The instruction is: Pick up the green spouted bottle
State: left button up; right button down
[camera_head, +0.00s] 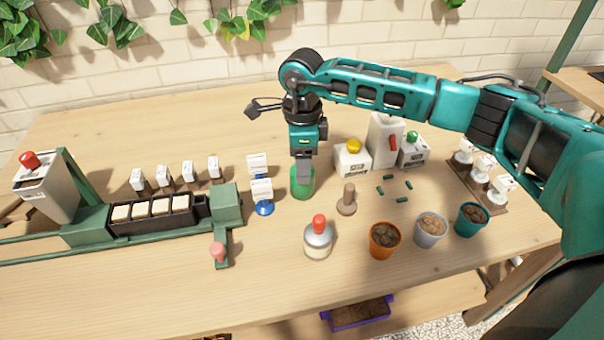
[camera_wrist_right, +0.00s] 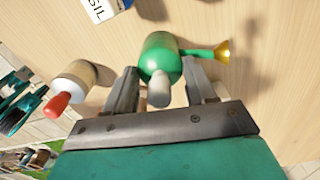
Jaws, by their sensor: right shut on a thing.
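The green spouted bottle (camera_head: 302,187) is upright near the middle of the table. In the right wrist view the green bottle (camera_wrist_right: 158,52) has a grey cap and a side spout with a yellow tip pointing right. My right gripper (camera_head: 303,165) comes down on it from above, and its fingers (camera_wrist_right: 160,82) are on either side of the bottle, shut on it. The bottle's base looks at or close to the table top; I cannot tell if it touches. My left gripper is not in view.
A red-capped bottle (camera_head: 318,242) stands in front. A blue-based sign stand (camera_head: 263,196) is close left, a brown wooden peg (camera_head: 347,200) right. An orange pot (camera_head: 384,240), a grey pot (camera_head: 430,230) and a teal pot (camera_head: 470,220) hold stones. Box-shaped containers (camera_head: 352,160) stand behind.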

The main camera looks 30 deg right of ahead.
jog(key=shift+r, duration=0.15)
notch_tip(320, 180, up, 20)
dwell(0.4)
